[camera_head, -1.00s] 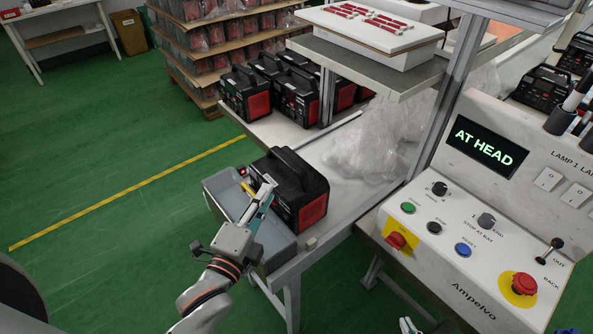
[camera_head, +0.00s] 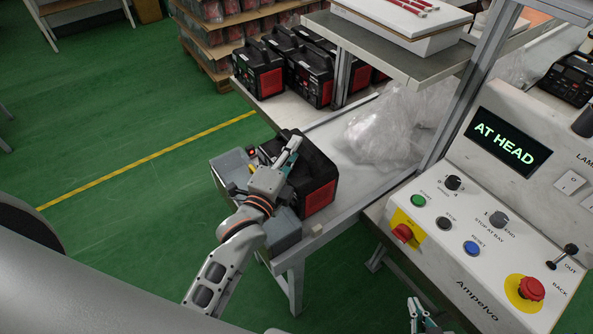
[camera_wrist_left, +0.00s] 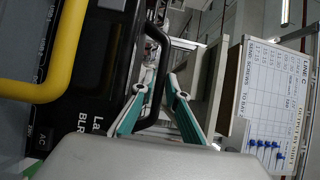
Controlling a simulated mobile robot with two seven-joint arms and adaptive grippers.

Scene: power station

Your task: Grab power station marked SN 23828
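A black power station with red side panels (camera_head: 318,185) stands at the near end of the bench. Its serial number cannot be read. My left gripper (camera_head: 291,150) is at its top handle. In the left wrist view, the two teal-padded fingers (camera_wrist_left: 158,103) are apart, with the black handle (camera_wrist_left: 158,75) appearing between them; contact cannot be told. White lettering (camera_wrist_left: 85,133) shows on the station's dark face. My right gripper (camera_head: 420,316) shows only in part at the bottom edge of the head view, and its opening is unclear.
Several similar power stations (camera_head: 310,72) stand farther back on the bench, by a shelf post. Clear plastic wrap (camera_head: 385,133) lies right of the near station. A grey box (camera_head: 232,170) adjoins its left side. A control panel (camera_head: 470,235) reading AT HEAD stands at right.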

